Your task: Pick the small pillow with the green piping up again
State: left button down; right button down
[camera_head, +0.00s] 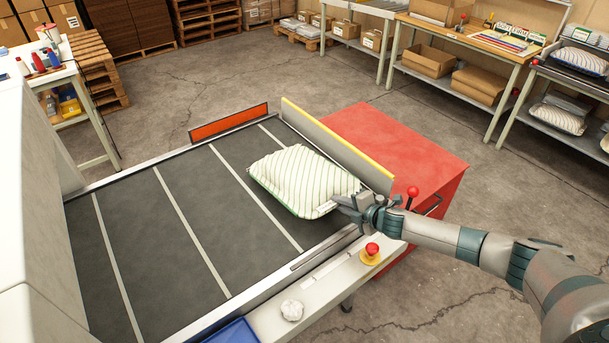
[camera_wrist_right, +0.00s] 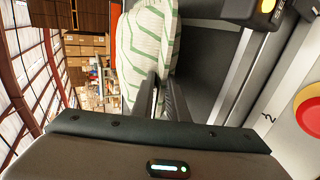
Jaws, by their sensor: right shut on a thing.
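The small pillow (camera_head: 300,178) is white with green stripes and green piping along its edge. It lies on the dark belt (camera_head: 190,215) at the belt's right end, beside the yellow-topped end wall. My right gripper (camera_head: 345,204) is at the pillow's near right corner and is shut on it. In the right wrist view the two fingers (camera_wrist_right: 160,98) close on the pillow's striped cloth (camera_wrist_right: 147,45). I cannot tell whether the pillow is clear of the belt. My left gripper is in neither view.
The end wall (camera_head: 335,142) with a yellow top edge stands right behind the pillow. A red cabinet (camera_head: 400,150) stands beyond it. The belt left of the pillow is clear.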

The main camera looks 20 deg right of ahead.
jog(key=shift+d+r+g+p, duration=0.15)
jog(key=shift+r+g+p, duration=0.25)
jog(key=shift+r+p, duration=1.95)
jog(key=shift+w+f, duration=0.1)
jog(key=shift+f, duration=0.1)
jog(key=shift+r+h, duration=0.3)
jog(key=shift+r, duration=0.1)
jog(key=shift+r+g, duration=0.3)
jog(key=shift+r, duration=0.8)
jog(key=shift+r+g, duration=0.3)
jog(key=shift+r, duration=0.35)
jog(key=shift+s+r, duration=0.2)
